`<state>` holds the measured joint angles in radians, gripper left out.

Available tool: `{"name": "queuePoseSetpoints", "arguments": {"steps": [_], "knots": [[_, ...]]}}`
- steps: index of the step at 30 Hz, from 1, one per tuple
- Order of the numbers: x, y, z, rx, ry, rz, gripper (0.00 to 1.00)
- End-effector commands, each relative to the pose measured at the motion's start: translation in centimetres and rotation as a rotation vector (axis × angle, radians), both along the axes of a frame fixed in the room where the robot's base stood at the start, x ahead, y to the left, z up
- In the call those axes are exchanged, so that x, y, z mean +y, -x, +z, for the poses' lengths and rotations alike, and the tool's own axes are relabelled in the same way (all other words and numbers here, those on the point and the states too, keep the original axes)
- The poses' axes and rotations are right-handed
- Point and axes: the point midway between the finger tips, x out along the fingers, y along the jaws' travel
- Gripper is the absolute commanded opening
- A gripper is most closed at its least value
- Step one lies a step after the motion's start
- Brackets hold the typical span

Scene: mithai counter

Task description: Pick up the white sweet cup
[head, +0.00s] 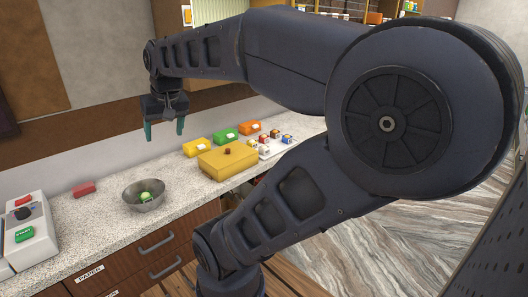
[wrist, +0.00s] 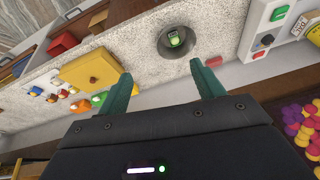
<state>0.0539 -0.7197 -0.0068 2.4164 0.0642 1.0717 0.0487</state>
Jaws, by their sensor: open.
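Several small sweet cups stand close together on a white tray (head: 283,148) on the counter, right of the yellow box. A whitish cup (head: 264,150) is at the near side of this group; it is too small to tell its details. In the wrist view the cups show small at the left, and I cannot tell which is the white one. My gripper (head: 164,135) is open and empty, its teal fingers pointing down high above the counter, left of the cups and well apart from them. Its fingers also show in the wrist view (wrist: 162,69).
A yellow box (head: 228,160) with a knob stands beside the cups, with yellow, green (head: 225,135) and orange boxes behind. A steel bowl (head: 130,197) holds a green item. A red block (head: 84,189) and a button machine (head: 28,232) are at left. Counter between bowl and yellow box is clear.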

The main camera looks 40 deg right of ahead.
Motion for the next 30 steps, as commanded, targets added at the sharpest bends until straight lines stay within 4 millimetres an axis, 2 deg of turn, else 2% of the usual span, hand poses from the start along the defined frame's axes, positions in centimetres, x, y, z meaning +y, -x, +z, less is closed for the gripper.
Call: {"name": "queuePoseSetpoints", "arguments": {"steps": [8, 14, 17, 23, 29, 30], "knots": [[-2.3, -3.7, 0.6, 0.057, -0.221, -0.293, 0.67], [-6.2, -7.8, 1.2, 0.103, -0.465, -0.616, 0.67], [-8.8, -9.8, 1.6, 0.12, -0.595, -0.786, 0.67], [-15.6, -13.3, 2.1, 0.137, -0.86, -1.116, 0.67], [-24.3, -15.4, 2.3, 0.135, -1.138, -1.432, 0.67], [-26.2, -15.6, 2.2, 0.131, -1.197, -1.493, 0.67]]}}
